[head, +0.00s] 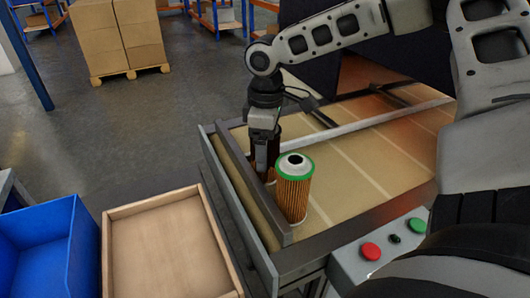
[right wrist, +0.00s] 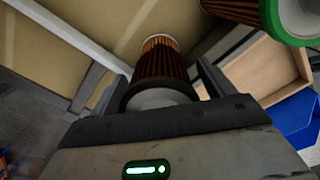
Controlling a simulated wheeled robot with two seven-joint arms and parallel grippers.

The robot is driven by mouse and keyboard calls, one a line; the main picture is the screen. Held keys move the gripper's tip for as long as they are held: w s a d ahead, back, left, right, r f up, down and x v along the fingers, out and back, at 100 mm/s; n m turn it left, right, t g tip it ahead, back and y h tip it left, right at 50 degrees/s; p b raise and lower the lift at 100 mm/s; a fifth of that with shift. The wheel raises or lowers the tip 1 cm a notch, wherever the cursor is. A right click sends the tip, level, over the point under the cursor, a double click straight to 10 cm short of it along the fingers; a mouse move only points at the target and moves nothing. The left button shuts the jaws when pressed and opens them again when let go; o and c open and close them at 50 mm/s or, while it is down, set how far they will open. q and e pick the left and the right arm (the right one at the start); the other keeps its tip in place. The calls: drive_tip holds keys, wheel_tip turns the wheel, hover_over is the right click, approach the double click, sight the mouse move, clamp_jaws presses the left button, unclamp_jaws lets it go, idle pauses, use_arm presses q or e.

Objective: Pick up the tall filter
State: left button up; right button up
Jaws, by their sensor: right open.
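My right gripper (head: 264,165) points down at the near-left end of the conveyor. It is open, with its fingers on either side of a brown pleated filter with a dark end cap (right wrist: 163,68). In the head view this filter is mostly hidden behind the gripper. I cannot tell whether the fingers touch it. A second filter, orange-brown with a green-rimmed cap (head: 294,192), stands upright just right of the gripper. It also shows at the top right of the right wrist view (right wrist: 295,18). Which filter is taller is hard to tell. My left gripper is not in view.
A raised rail (head: 245,190) edges the conveyor beside the filters. A shallow wooden tray (head: 172,247) and a blue bin (head: 45,245) stand to the left. A control box with red and green buttons (head: 370,251) sits at the front. The belt beyond the filters is clear.

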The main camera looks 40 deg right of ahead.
drive_tip(key=c, duration=1)
drive_tip(key=shift+c, duration=0.2)
drive_tip(key=shift+r, duration=0.15)
drive_tip(key=shift+d+r, duration=0.15)
drive_tip(key=shift+d, duration=0.1)
drive_tip(key=s+d+r, duration=0.2)
drive_tip(key=d+r, duration=0.1)
drive_tip(key=d, duration=0.3)
drive_tip(key=s+d+r, duration=0.2)
drive_tip(key=d+r, duration=0.2)
drive_tip(key=d, duration=0.3)
drive_tip(key=shift+r, duration=0.25)
